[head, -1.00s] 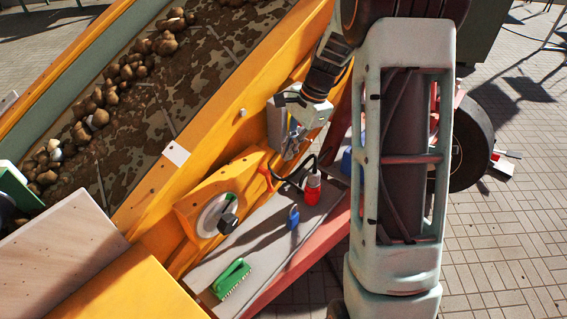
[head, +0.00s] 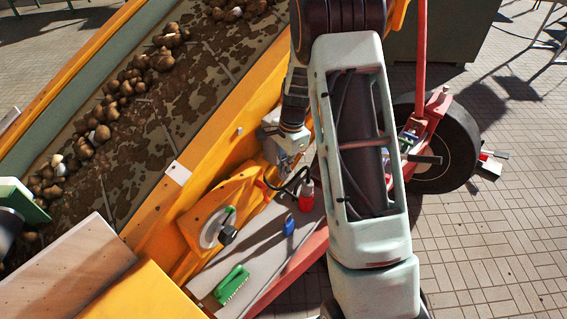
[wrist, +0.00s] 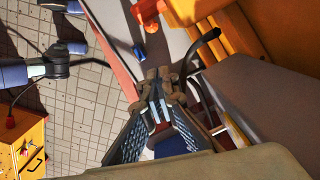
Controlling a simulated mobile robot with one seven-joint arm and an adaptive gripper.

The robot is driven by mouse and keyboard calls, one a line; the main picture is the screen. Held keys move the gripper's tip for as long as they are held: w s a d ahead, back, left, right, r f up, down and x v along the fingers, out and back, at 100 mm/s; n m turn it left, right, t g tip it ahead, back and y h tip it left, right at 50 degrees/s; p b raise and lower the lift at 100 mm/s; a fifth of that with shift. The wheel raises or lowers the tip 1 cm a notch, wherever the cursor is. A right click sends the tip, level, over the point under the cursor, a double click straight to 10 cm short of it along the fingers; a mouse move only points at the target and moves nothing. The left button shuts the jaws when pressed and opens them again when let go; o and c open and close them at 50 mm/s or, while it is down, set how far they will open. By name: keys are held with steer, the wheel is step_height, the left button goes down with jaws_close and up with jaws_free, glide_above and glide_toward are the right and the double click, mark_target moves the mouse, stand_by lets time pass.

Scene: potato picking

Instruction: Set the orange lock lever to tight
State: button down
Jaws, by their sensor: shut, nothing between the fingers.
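The orange lock lever (head: 263,188) is a small orange-red piece beside the yellow housing with the round grey dial (head: 210,226). In the wrist view, an orange-red part (wrist: 148,11) at the top edge may be this lever; it is cut off by the frame. My gripper (head: 291,168) is above and to the right of the lever, apart from it, close to a curved black handle (head: 297,181). In the wrist view my gripper (wrist: 160,76) has its fingers together, with nothing held. The black handle (wrist: 207,39) rises to the right of the fingertips.
A red can-like object (head: 306,198), a blue item (head: 289,227) and a green brush (head: 232,285) lie on the grey shelf (head: 250,260). The orange machine wall (head: 240,150) borders the shelf on the left. A conveyor with potatoes (head: 125,85) lies beyond it.

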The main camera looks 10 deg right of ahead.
steer(key=s+a+f+p, duration=0.1)
steer(key=a+f, duration=0.3)
steer(key=f, duration=0.1)
steer(key=shift+s, duration=0.25)
steer(key=shift+a, duration=0.1)
steer(key=shift+s+a+f+b, duration=0.35)
steer(key=shift+a+b, duration=0.25)
steer(key=shift+b, duration=0.1)
steer(key=shift+s+r, duration=0.1)
